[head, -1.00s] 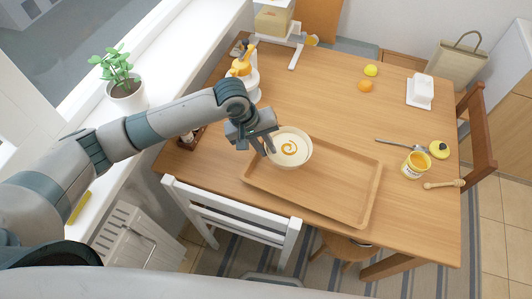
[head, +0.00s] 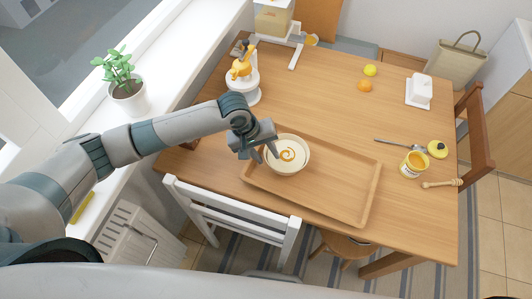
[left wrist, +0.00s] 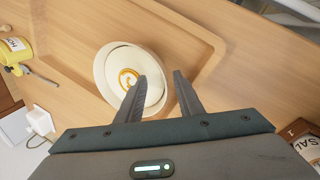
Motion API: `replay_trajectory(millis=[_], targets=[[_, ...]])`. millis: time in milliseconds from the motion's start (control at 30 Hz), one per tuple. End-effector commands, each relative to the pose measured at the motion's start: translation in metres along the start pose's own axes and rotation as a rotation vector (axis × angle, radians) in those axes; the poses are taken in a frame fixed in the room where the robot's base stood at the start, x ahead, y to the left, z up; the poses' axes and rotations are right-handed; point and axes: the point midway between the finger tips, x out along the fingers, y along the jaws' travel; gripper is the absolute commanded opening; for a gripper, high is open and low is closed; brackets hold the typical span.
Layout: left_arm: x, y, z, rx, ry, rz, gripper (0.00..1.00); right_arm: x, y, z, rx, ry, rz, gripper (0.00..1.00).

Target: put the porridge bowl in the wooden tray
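The porridge bowl (head: 287,154) is cream-white, with pale porridge and an orange-brown swirl. In the head view it is over the left part of the wooden tray (head: 340,208), overlapping its far rim. I cannot tell whether its base touches the tray. In the left wrist view the fingers (left wrist: 160,82) straddle the rim of the bowl (left wrist: 110,72), one inside and one outside. The tray (left wrist: 205,50) also shows there. My right gripper is not in view.
The tray's right half is empty. A white butter dish (head: 419,91) and two fruits stand farther back. A white chair (head: 235,215) is at the near edge.

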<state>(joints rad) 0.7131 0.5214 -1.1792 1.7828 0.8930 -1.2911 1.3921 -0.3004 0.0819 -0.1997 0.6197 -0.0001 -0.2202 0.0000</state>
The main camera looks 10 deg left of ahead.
Motion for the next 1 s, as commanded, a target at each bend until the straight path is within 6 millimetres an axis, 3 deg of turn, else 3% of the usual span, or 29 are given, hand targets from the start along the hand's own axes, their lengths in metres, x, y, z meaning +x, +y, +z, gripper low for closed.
replay_trajectory(millis=[267,800,1000], targets=[[-0.016,0.000,-0.001,0.000,0.002,0.002,0.34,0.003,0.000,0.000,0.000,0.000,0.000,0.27],[-0.102,0.000,-0.001,0.000,0.002,0.002,0.34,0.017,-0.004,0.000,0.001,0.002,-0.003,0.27],[-0.118,0.000,-0.001,0.000,0.000,0.001,0.34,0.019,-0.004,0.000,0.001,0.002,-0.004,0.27]])
